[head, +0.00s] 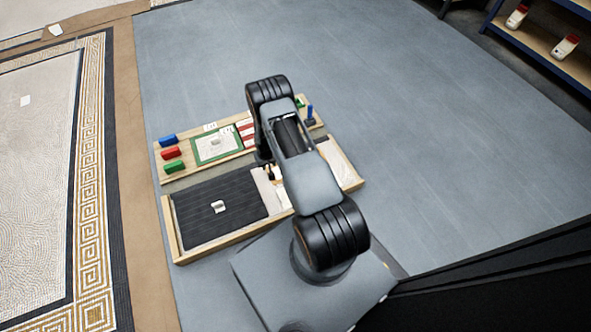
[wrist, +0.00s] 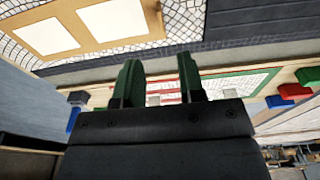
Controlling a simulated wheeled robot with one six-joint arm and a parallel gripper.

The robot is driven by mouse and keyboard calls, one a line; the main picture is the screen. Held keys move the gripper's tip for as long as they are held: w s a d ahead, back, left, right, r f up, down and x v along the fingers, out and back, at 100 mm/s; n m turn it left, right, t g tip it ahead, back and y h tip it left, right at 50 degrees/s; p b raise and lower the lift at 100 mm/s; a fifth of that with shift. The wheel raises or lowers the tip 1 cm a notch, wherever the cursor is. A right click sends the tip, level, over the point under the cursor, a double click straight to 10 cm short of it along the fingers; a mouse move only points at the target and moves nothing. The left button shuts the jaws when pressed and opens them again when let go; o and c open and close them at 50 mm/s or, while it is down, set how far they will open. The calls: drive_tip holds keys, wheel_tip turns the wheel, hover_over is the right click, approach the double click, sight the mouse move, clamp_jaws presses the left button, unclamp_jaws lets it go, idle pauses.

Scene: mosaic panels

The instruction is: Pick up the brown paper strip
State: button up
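I cannot pick out the brown paper strip with certainty. A tan sheet (wrist: 75,32) with two pale squares lies on a white tiled surface at the upper left of the wrist view. It may be the strip. In the head view my arm covers much of the matching right part of the front tray (head: 217,245). My gripper (wrist: 158,60) shows two green fingers standing apart, with nothing held between them. The tan sheet lies beyond and left of the fingers in the wrist view, apart from them. The fingertips are not clear in the head view.
A blue block (head: 168,140), a red block (head: 172,153) and a green block (head: 175,166) sit on the back board, beside a green-framed panel (head: 236,132). A black mat (head: 195,225) fills the tray's left part. Grey floor (head: 400,110) around is clear.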

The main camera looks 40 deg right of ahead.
sight(275, 169)
drive_tip(key=f, duration=0.2)
drive_tip(key=f+b, duration=0.1)
drive_tip(key=f, duration=0.1)
drive_tip(key=f+b, duration=0.1)
drive_tip(key=f, duration=0.1)
drive_tip(key=shift+w+d+f, duration=0.1)
drive_tip(key=shift+w+f, duration=0.25)
drive_tip(key=shift+w, duration=0.05)
drive_tip(key=f+b, duration=0.2)
drive_tip(key=f, duration=0.1)
drive_tip(key=w+f+b, duration=0.1)
drive_tip(key=f+b, duration=0.1)
drive_tip(key=shift+r, duration=0.1)
drive_tip(key=shift+c, duration=0.5)
drive_tip(key=shift+d, duration=0.1)
clamp_jaws()
